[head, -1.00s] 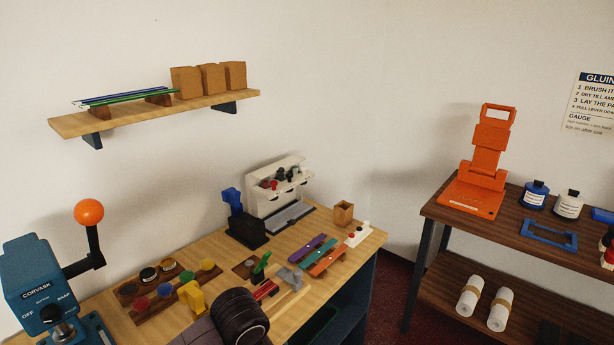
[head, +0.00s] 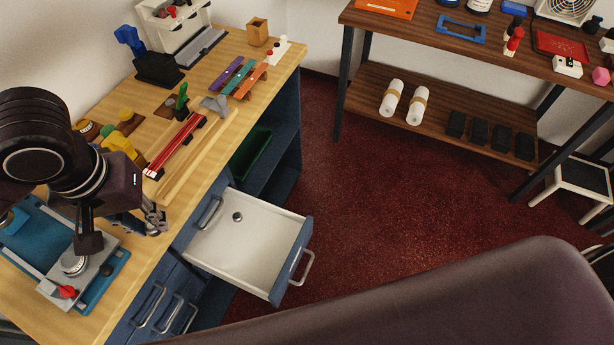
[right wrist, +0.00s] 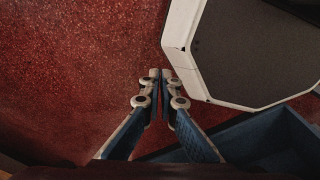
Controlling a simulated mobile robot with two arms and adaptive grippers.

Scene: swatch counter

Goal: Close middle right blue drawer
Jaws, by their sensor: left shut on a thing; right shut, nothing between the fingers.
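The blue drawer stands pulled out at the right end of the counter; its blue front (head: 292,260) with a silver handle (head: 301,269) faces the red floor. Its white inside (head: 232,245) holds a small round grey thing (head: 237,216). My left gripper (head: 153,216) is low over the counter's front edge, left of the drawer and apart from it. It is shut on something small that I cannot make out. My right gripper (right wrist: 160,74) is shut and empty above the red floor in the right wrist view; it is not seen in the head view.
Other blue drawers with handles (head: 150,305) are shut at the lower left. Red rods (head: 175,144) and a teal device (head: 32,238) lie on the wooden counter (head: 235,120). Red floor (head: 350,190) is clear before the drawer. A dark brown form crosses the bottom.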

